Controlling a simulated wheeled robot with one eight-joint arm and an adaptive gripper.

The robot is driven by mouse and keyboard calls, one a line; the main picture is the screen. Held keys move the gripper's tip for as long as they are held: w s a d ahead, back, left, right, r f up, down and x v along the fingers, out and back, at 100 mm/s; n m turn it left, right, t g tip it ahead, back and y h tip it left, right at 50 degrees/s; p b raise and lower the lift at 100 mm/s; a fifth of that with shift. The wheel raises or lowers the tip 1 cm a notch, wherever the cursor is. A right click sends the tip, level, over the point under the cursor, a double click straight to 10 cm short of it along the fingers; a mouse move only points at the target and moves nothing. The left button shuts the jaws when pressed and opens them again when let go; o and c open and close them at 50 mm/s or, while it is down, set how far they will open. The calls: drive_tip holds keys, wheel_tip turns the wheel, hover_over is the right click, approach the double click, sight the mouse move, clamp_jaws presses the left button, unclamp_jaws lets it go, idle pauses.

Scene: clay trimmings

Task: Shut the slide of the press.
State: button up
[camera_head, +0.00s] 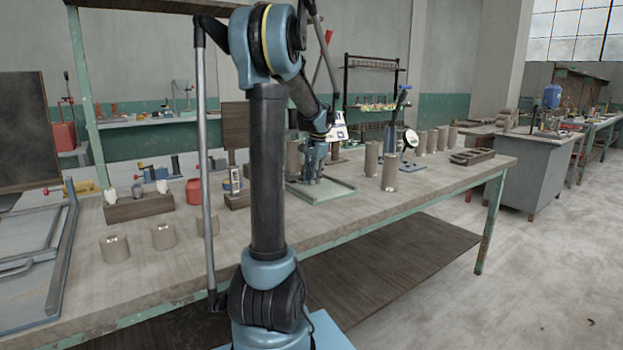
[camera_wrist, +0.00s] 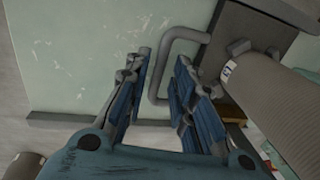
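In the wrist view a grey bent-bar handle (camera_wrist: 157,70) is joined to a dark grey block (camera_wrist: 235,22) at the upper right, which seems to be part of the press. My gripper (camera_wrist: 162,62) is open, and the handle's long bar shows between its two fingers, with a gap to each side. I cannot tell how far down the fingers reach around it. In the head view my gripper (camera_head: 312,178) points down over a pale green plate (camera_head: 325,194) on the bench. My arm hides much of the press there, and I cannot see how far the slide stands out.
A tall ribbed cylinder (camera_wrist: 285,115) stands close to the right fingers. In the head view, cylinders (camera_head: 390,172) stand right of the plate on the bench (camera_head: 430,187). Short cylinders (camera_head: 115,249) and a red container (camera_head: 193,191) stand to the left.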

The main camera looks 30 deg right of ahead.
sight(302, 174)
clamp_jaws()
drive_tip(key=shift+w, duration=0.1)
drive_tip(key=shift+w+a, duration=0.15)
drive_tip(key=shift+w, duration=0.85)
drive_tip(key=shift+w+a, duration=0.15)
drive_tip(key=shift+w, duration=0.85)
drive_tip(key=shift+r, duration=0.1)
drive_tip(key=shift+o, duration=2.2)
unclamp_jaws()
drive_tip(key=shift+w, duration=0.1)
